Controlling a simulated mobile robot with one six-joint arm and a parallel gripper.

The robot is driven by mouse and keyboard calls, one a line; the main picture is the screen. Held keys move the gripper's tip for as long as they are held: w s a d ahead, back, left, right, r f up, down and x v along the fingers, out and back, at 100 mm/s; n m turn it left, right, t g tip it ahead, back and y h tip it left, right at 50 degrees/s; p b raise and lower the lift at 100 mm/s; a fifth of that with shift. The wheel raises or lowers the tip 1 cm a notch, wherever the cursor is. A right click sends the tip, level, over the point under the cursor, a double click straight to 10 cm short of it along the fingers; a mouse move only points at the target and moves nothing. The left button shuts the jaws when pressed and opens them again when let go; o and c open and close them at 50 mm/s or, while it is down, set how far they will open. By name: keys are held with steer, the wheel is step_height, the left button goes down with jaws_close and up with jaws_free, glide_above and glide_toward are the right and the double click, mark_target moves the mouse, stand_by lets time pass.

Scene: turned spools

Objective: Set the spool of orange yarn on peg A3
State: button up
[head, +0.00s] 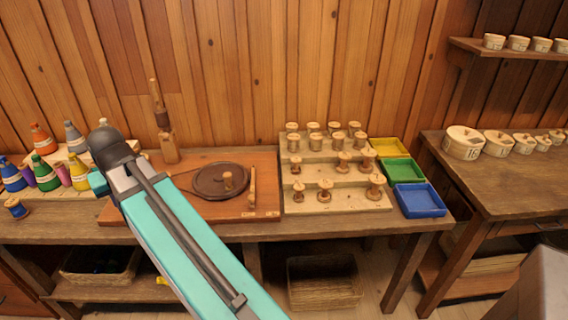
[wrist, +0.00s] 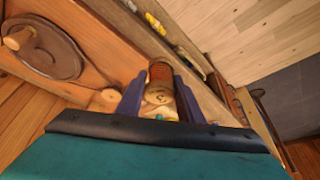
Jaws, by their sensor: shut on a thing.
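In the wrist view, my gripper (wrist: 160,88) is shut on a spool (wrist: 160,72) wound with orange-brown yarn, its pale wooden end facing the camera. The dark fingers press it from both sides, and it is held above the bench edge. In the head view, my arm hides the fingers and the held spool. A stepped pale wooden rack (head: 304,204) stands on the bench to the right, with several wooden spool-shaped pieces on its tiers. No peg label is readable, so I cannot tell which is A3.
A board with a dark round disc (head: 209,186) and an upright post (head: 168,147) lies between my arm and the rack. Coloured cones (head: 44,143) and a blue spool (head: 16,208) stand left. Yellow, green and blue trays (head: 418,201) sit right of the rack.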

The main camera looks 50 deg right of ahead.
steer(key=s+d+f+m+g+h+p, duration=0.1)
steer(key=s+d+m+p, duration=0.2)
steer(key=d, duration=0.9)
steer(key=s+d+m+g+h+p, duration=0.15)
steer(key=s+d+m, duration=0.3)
steer(key=d, duration=0.65)
steer(key=s+d+f+m+p, duration=0.1)
steer(key=s+d+m+p, duration=0.2)
steer(key=d, duration=0.9)
steer(key=s+d+f+m+g+p, duration=0.1)
steer(key=s+d+f+m+p, duration=0.1)
steer(key=s+d, duration=0.5)
steer(key=s+d+f+m+g+p, duration=0.1)
steer(key=s+d+m, duration=0.3)
steer(key=s+d, duration=0.4)
steer(key=s+d+f+m+g+p, duration=0.1)
steer(key=s+d, duration=0.6)
steer(key=s, duration=0.9)
steer(key=shift+d+f+m+h+p, duration=0.35)
steer(key=shift+f+m+p, duration=0.5)
steer(key=shift+m, duration=0.1)
steer(key=shift+f, duration=0.1)
steer(key=shift+f+b, duration=1.35)
steer(key=shift+f, duration=1.25)
steer(key=shift+r, duration=0.15)
